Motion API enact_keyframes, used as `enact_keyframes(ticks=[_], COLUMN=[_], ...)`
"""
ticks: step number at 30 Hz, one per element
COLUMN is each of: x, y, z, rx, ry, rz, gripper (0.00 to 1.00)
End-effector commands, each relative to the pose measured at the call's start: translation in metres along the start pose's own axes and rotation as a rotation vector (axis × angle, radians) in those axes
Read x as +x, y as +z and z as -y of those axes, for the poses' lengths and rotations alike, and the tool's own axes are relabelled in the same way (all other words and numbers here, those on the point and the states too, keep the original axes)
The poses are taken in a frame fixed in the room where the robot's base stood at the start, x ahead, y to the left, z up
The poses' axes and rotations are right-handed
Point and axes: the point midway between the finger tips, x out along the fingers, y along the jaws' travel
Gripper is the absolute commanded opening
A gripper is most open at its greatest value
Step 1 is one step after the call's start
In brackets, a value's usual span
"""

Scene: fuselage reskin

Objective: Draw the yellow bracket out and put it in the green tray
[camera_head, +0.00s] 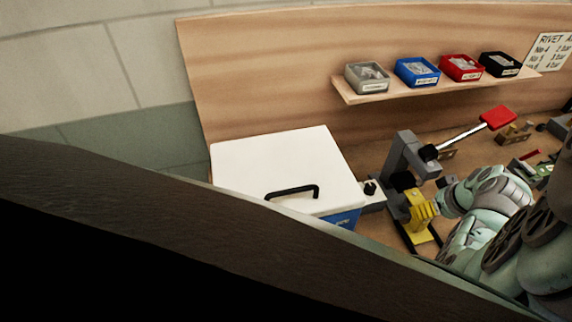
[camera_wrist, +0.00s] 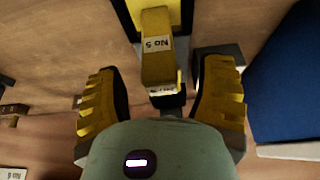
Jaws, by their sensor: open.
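The yellow bracket (camera_wrist: 157,45), with a "No 5" label, points toward me in the wrist view, in front of a yellow plate with a dark edge. My gripper (camera_wrist: 163,72) is open, with one ridged yellow finger on each side of the bracket's near end and a gap on both sides. In the head view my gripper (camera_head: 424,210) is at the grey lever press (camera_head: 408,155). Yellow also shows just below it there, but the bracket's outline is hard to tell. I cannot make out the green tray for certain.
A blue box with a white lid (camera_head: 285,165) and black handle stands left of the press. The press lever has a red grip (camera_head: 498,118). A shelf (camera_head: 440,88) holds grey, blue, red and black bins. A dark beam crosses the lower left.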

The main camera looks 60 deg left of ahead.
Motion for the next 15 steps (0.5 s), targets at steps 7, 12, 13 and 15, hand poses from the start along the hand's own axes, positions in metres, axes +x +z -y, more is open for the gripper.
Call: enact_keyframes(ticks=[7, 12, 13, 15], x=[0.0093, 0.011, 0.011, 0.0111], y=[-0.001, -0.001, -0.001, -0.0008], z=[0.0014, 0.0009, 0.0009, 0.001], rx=[-0.004, -0.005, -0.005, -0.004], ry=[-0.002, 0.001, 0.001, 0.001], rz=[0.001, 0.0, 0.0, 0.0], gripper=[0.69, 0.69, 0.69, 0.69])
